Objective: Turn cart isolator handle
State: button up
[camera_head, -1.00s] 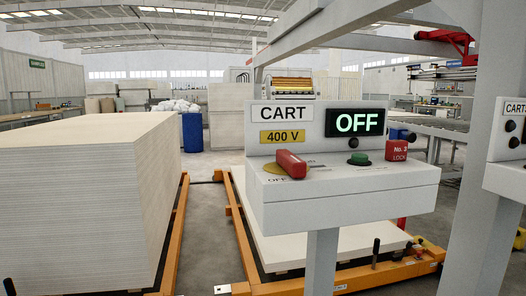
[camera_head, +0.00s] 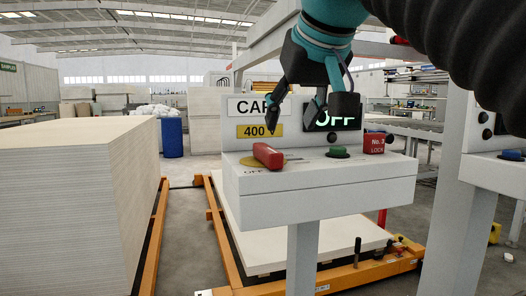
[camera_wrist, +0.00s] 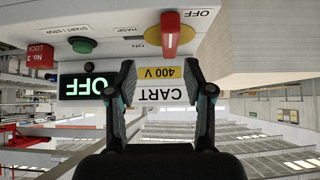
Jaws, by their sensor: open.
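The red cart isolator handle (camera_head: 267,155) sits on a yellow round plate on top of the white control box (camera_head: 320,186), at its left end. It lies by the word OFF. In the upside-down wrist view the red handle (camera_wrist: 170,35) stands beyond my fingertips, slightly right of centre. My gripper (camera_head: 293,122) is open and empty, above and a little right of the handle, in front of the CART label and display. In the wrist view my gripper's two fingers (camera_wrist: 159,68) are spread wide, apart from the handle. The display (camera_wrist: 87,86) reads OFF; my gripper partly covers it in the head view.
A green start/stop button (camera_head: 338,151) and a red No. 3 lock (camera_head: 374,143) stand right of the handle. A tall board stack (camera_head: 80,190) is at the left. A grey gantry post (camera_head: 455,200) and a second box (camera_head: 495,165) are at the right.

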aim_at(265, 146)
jog(key=w+a+f+b, duration=0.1)
jog(key=w+f, duration=0.1)
jog(key=w, duration=0.1)
jog(key=w+a+f+b, duration=0.1)
jog(key=w+f, duration=0.1)
jog(key=w, duration=0.1)
jog(key=w+a+f+b, duration=0.1)
jog(key=w+a+f, duration=0.1)
jog(key=w, duration=0.1)
jog(key=shift+w+f, duration=0.1)
jog(key=shift+f, duration=0.25)
jog(key=shift+c, duration=0.2)
grip_shut()
